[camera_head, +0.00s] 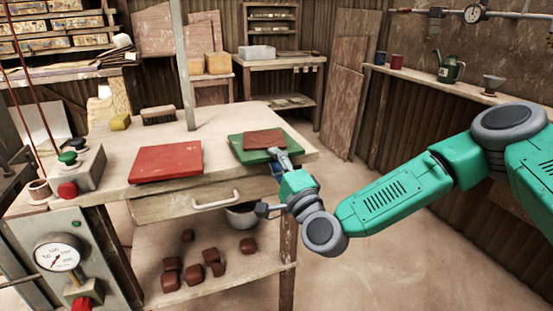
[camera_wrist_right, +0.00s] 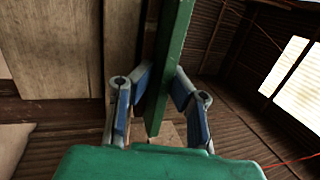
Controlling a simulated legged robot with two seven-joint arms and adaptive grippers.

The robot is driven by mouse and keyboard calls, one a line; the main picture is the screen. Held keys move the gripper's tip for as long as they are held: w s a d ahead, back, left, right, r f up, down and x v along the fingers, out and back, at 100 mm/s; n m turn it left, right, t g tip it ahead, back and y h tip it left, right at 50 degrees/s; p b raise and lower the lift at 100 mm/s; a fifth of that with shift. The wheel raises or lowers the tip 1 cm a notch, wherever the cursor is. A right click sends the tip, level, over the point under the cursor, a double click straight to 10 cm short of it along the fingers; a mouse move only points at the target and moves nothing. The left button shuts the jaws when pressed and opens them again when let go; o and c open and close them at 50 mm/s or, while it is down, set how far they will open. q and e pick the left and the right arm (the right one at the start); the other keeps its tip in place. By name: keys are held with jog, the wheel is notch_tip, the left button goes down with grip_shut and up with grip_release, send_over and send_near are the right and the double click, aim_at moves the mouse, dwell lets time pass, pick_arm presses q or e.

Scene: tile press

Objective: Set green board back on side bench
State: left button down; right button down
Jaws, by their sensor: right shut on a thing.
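The green board (camera_head: 246,157) is at the right end of the wooden bench (camera_head: 216,168), flat or nearly so. A reddish-brown slab (camera_head: 264,140) lies on it. I cannot tell whether the board touches the bench top. My right gripper (camera_head: 275,158) is shut on the board's near edge. In the right wrist view the board (camera_wrist_right: 173,60) shows edge-on between the two blue-padded fingers (camera_wrist_right: 168,98). The fingertips are partly hidden by the board in the head view. My left gripper is not in view.
A red board (camera_head: 166,161) lies left of the green one. A brush (camera_head: 158,116), a yellow sponge (camera_head: 120,121) and a metal post (camera_head: 184,75) stand behind. A control box (camera_head: 75,170) is at left. Several brown lumps (camera_head: 194,273) lie on the shelf below.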

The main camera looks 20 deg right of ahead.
jog(key=shift+f, duration=0.15)
jog(key=c, duration=1.6)
grip_release()
jog(key=shift+d, duration=0.15)
jog(key=shift+o, duration=0.6)
jog(key=shift+d+f, duration=0.1)
jog(key=shift+d, duration=0.1)
